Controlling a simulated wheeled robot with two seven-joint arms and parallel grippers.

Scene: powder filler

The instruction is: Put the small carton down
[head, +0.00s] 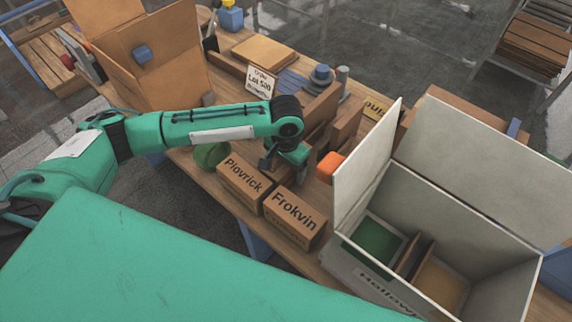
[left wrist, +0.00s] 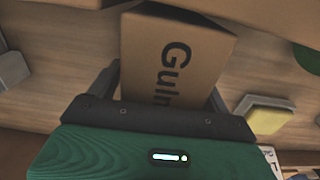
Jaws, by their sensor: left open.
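A brown carton with dark lettering that starts "Guln" (left wrist: 180,55) is in the left wrist view, over the wooden table top. My left gripper (left wrist: 162,88) is open, with one finger on each side of this carton. I cannot tell whether the fingers touch it. In the head view my left gripper (head: 283,160) points down over the table, behind the Plovrick carton (head: 244,183) and the Frokvin carton (head: 293,216). The Guln carton's lettering is not visible there. My right gripper is not in view.
A large open white box (head: 365,180) with compartments stands at the right. An orange block (head: 330,165) and a green round thing (head: 211,154) lie near my left gripper. A tall open cardboard box (head: 160,70) stands at the back left. The table is crowded.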

